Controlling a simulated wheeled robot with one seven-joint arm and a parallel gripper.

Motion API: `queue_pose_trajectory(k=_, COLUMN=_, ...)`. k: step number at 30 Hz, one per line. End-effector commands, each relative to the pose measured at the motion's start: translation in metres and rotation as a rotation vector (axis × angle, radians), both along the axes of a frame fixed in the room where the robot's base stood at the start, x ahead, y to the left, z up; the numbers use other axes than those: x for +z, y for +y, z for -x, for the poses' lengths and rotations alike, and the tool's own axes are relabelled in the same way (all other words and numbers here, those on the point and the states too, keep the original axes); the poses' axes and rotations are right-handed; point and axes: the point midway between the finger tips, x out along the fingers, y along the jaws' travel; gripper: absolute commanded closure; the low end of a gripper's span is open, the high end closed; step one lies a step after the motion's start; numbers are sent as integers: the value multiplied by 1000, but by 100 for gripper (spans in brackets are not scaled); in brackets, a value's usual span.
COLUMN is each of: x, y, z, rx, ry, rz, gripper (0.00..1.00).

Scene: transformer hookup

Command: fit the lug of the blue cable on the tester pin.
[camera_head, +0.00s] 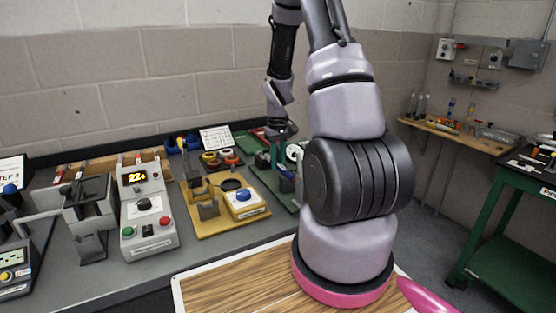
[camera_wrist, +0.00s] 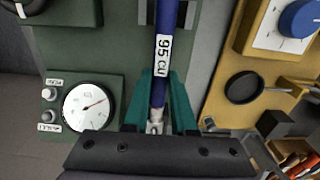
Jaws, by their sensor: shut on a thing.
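My gripper (camera_wrist: 157,88) has teal fingers that close on the blue cable (camera_wrist: 165,28) from both sides in the wrist view. The cable carries a white label reading "95 CU". Its metal lug (camera_wrist: 155,128) shows at the cable's lower end, close to the dark gripper body, which partly covers it. In the head view my gripper (camera_head: 275,155) is low over the back right of the bench, beside a green unit. A green unit with a round white dial (camera_wrist: 90,106) lies left of the fingers in the wrist view. I cannot make out the tester pin.
A yellow board (camera_head: 235,215) with a blue-knobbed box stands left of my gripper in the head view. A grey box with a lit display (camera_head: 145,215) stands farther left. A wooden board (camera_head: 240,285) lies in front. My arm hides part of the bench.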

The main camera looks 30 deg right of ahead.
Motion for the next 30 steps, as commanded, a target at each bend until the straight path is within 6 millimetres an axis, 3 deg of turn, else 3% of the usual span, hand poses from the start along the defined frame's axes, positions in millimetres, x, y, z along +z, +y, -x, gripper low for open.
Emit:
queue_pose_trajectory(k=3, x=-1, y=0, z=0, rx=0, ry=0, rz=0, gripper=100)
queue_pose_trajectory(k=4, x=0, y=0, z=0, rx=0, ry=0, rz=0, gripper=72)
queue_pose_trajectory(k=6, x=0, y=0, z=0, rx=0, ry=0, rz=0, gripper=45)
queue_pose_trajectory(k=7, x=0, y=0, z=0, rx=0, ry=0, rz=0, gripper=41)
queue_pose_trajectory(k=17, x=1, y=0, z=0, rx=0, ry=-1, rz=0, gripper=41)
queue_pose_trajectory(k=30, x=35, y=0, z=-1, rx=0, ry=-2, rz=1, gripper=41)
